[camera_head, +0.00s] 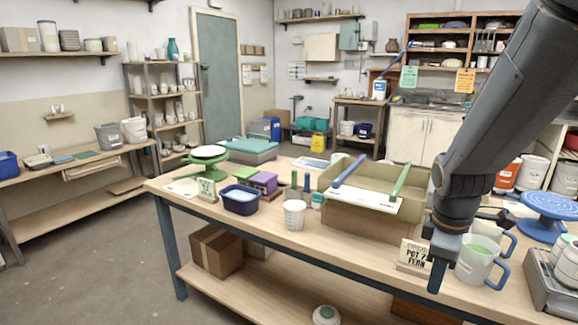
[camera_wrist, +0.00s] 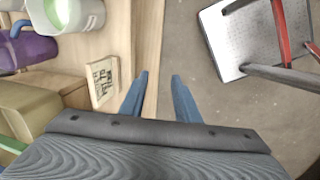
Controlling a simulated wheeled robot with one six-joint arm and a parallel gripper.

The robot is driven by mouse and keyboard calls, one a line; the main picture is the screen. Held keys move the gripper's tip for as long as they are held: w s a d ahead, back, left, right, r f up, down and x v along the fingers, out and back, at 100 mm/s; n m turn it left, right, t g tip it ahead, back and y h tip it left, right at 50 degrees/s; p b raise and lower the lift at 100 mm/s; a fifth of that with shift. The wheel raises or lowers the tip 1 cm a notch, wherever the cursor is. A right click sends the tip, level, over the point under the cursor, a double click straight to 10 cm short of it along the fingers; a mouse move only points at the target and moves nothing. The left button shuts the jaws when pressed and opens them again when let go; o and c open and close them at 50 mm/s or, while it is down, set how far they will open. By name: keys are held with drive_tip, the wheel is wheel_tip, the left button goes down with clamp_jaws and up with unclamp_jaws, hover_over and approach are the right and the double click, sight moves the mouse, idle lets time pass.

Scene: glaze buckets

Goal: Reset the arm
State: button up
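My arm comes down from the upper right in the head view, with my gripper (camera_head: 437,268) pointing down at the table's front edge. In the wrist view the two blue fingers of my gripper (camera_wrist: 161,85) stand apart with nothing between them. They lie over the table edge, with floor beyond. A small sign card (camera_head: 413,256) stands just left of my gripper; it also shows in the wrist view (camera_wrist: 103,80). A pale mug with green contents (camera_head: 477,263) stands close on the right, and a mug with green contents (camera_wrist: 68,12) shows in the wrist view's top left corner.
The wooden table (camera_head: 250,222) holds a tan bin (camera_head: 342,215) with green and blue strips, a white cup (camera_head: 294,215), a dark blue tub (camera_head: 240,199) and a green stand (camera_head: 208,160). A blue turntable (camera_head: 548,205) is far right. Floor in front is open.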

drive_tip(key=s+a+f+m+g+y, duration=0.1)
drive_tip(key=s+a+f+m, duration=0.2)
drive_tip(key=s+a+m, duration=0.5)
drive_tip(key=a+m, duration=0.3)
drive_tip(key=a, duration=0.1)
drive_tip(key=shift+s+a+g, duration=0.25)
drive_tip(key=shift+s+g, duration=0.05)
drive_tip(key=shift+s, duration=0.1)
